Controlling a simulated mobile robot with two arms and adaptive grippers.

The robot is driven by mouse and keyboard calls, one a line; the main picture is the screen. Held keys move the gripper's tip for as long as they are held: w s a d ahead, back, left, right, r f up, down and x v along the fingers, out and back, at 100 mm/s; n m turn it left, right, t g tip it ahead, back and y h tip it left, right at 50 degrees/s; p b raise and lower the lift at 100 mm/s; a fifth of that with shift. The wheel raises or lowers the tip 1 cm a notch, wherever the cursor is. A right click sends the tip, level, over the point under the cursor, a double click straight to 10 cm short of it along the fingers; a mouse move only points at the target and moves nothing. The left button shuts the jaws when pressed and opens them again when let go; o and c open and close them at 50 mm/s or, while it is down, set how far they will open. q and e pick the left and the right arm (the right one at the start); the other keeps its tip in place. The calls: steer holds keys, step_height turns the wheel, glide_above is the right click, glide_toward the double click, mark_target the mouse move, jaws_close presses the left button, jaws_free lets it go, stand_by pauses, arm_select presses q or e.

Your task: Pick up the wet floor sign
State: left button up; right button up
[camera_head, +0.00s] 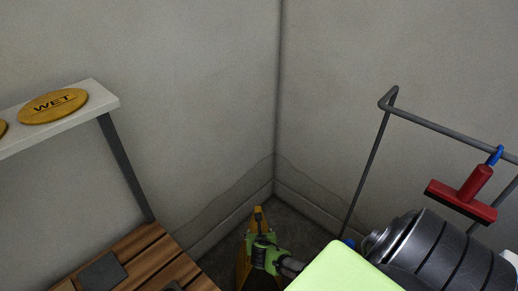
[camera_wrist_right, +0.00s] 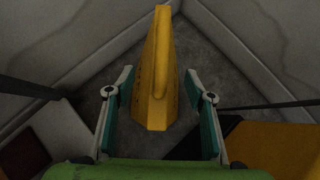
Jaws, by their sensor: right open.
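The wet floor sign (camera_head: 258,217) is yellow and stands in the room's corner on the dark floor. In the right wrist view the sign (camera_wrist_right: 160,70) rises upright between the two fingers of my right gripper (camera_wrist_right: 158,88). The fingers are open, with a visible gap on each side of the sign. In the head view my right gripper (camera_head: 262,248) is in front of the sign and hides part of it. My left gripper is not in view.
A white shelf (camera_head: 108,96) with a yellow WET disc (camera_head: 53,106) is at the left, above a wooden slatted bench (camera_head: 150,258). A grey metal rail (camera_head: 430,122) with a red squeegee-like tool (camera_head: 463,196) is at the right. Walls close in behind the sign.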

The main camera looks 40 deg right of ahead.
steer(key=shift+x, duration=0.8)
steer(key=shift+w+d+f+b, duration=0.2)
steer(key=shift+w+f+b, duration=0.1)
steer(key=shift+f+b, duration=0.15)
steer(key=b+x, duration=0.2)
steer(key=x, duration=0.1)
steer(key=shift+f, duration=0.25)
steer(key=shift+w+d+f+b, duration=0.3)
steer(key=shift+w+d+b, duration=0.05)
steer(key=shift+w, duration=0.1)
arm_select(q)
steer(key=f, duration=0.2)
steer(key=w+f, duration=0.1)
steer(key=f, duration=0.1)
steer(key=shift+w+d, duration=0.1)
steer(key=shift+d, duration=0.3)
arm_select(e)
jaws_close()
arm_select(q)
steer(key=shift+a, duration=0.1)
arm_select(e)
steer(key=shift+r, duration=0.15)
